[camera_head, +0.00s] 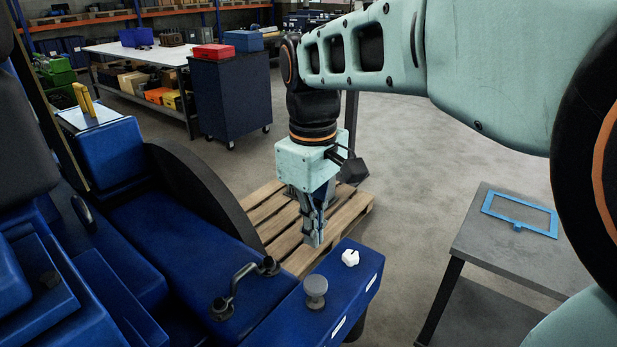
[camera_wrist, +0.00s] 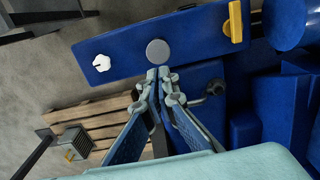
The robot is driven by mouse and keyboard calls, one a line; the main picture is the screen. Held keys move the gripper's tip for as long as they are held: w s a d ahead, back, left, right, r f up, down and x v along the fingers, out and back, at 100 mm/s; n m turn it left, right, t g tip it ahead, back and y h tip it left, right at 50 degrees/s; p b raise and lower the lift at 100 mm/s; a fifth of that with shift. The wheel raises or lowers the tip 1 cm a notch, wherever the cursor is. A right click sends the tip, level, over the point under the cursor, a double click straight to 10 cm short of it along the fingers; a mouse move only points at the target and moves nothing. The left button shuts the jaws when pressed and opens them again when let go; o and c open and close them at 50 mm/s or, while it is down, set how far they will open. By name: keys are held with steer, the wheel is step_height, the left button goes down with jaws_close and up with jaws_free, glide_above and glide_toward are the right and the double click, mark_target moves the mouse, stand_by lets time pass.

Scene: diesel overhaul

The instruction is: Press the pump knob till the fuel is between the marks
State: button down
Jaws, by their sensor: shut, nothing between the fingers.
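A round grey knob (camera_head: 315,290) on a short stem stands upright on top of a blue block (camera_head: 352,294) in the head view. I take it to be the pump knob. In the wrist view it is a grey disc (camera_wrist: 157,51) just beyond my fingertips. A white lobed knob (camera_head: 350,257) sits on the same block, and it also shows in the wrist view (camera_wrist: 101,63). My gripper (camera_head: 314,242) points down, shut and empty, above and behind the grey knob, apart from it. The fingertips also show in the wrist view (camera_wrist: 164,74). I see no fuel level or marks clearly.
A dark curved handle (camera_head: 240,284) rises from the blue engine left of the knob. A wooden pallet (camera_head: 348,216) lies on the floor behind. A grey table (camera_head: 480,255) with a blue frame (camera_head: 519,214) stands at the right. A yellow part (camera_wrist: 236,22) shows in the wrist view.

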mark_target(316, 282)
steer(key=r+p, duration=0.2)
steer(key=w+r, duration=0.1)
steer(key=shift+w+d+r+g+p, duration=0.1)
steer(key=shift+d+g+p, duration=0.2)
steer(key=shift+d+p, duration=0.1)
steer(key=f, duration=0.7)
steer(key=f+p, duration=0.1)
steer(key=f, duration=0.6)
steer(key=shift+s+a, duration=0.1)
steer(key=shift+s, duration=0.1)
step_height(316, 282, down, 4)
steer(key=b, duration=0.2)
steer(key=shift+r+b, duration=0.1)
steer(key=shift+b, duration=0.2)
steer(key=shift+r, duration=0.1)
